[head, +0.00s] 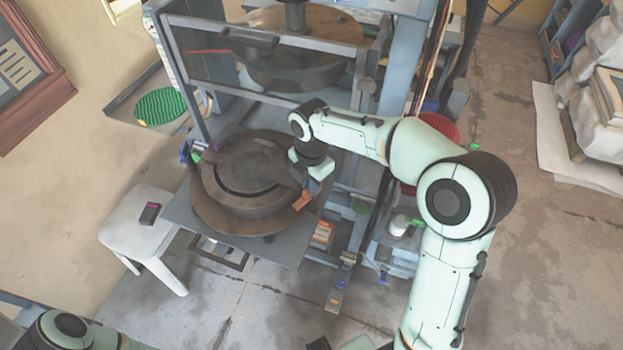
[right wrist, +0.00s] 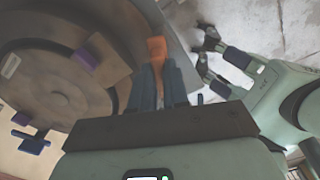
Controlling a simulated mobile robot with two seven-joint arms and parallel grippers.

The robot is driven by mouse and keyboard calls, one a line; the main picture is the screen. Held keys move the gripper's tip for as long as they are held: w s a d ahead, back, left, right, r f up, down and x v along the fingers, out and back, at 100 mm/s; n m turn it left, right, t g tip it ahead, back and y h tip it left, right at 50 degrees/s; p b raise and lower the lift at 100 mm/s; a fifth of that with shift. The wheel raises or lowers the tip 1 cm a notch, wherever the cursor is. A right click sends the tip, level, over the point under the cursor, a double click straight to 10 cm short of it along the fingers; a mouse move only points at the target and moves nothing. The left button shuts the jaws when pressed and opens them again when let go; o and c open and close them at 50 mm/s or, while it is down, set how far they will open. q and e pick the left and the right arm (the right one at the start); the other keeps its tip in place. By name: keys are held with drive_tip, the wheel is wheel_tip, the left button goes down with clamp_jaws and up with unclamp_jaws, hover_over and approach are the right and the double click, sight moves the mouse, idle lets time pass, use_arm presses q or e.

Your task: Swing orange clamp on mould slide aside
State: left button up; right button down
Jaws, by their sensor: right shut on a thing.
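The orange clamp (head: 303,202) is at the right rim of the round brown mould (head: 232,205), on the press's slide. My right gripper (head: 313,188) reaches down from the right and is shut on the clamp. In the right wrist view, the orange clamp (right wrist: 157,48) runs up from between the blue fingers of my right gripper (right wrist: 160,82); its lower end is hidden by them. Another gripper of mine, the left one (right wrist: 207,53), shows at the right of the wrist view, apart from the mould, its fingers spread and empty.
The press frame (head: 190,70) stands over the back of the slide, with a round upper plate (head: 285,65) hanging there. A white stool (head: 135,225) with a small dark object stands at left. Shelves with a red-orange box (head: 322,233) lie right of the slide.

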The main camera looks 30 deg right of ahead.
use_arm(q)
drive_tip(key=shift+w+r, duration=0.15)
drive_tip(key=shift+r, duration=0.1)
use_arm(e)
drive_tip(key=shift+r+n, duration=0.1)
drive_tip(key=shift+n, duration=0.4)
drive_tip(key=c, duration=1.1)
unclamp_jaws()
use_arm(q)
drive_tip(key=w+r+p, duration=0.2)
drive_tip(key=shift+w+r, duration=0.15)
drive_tip(key=shift+r, duration=0.25)
use_arm(e)
wheel_tip(320, 180, up, 13)
drive_tip(key=shift+r, duration=0.2)
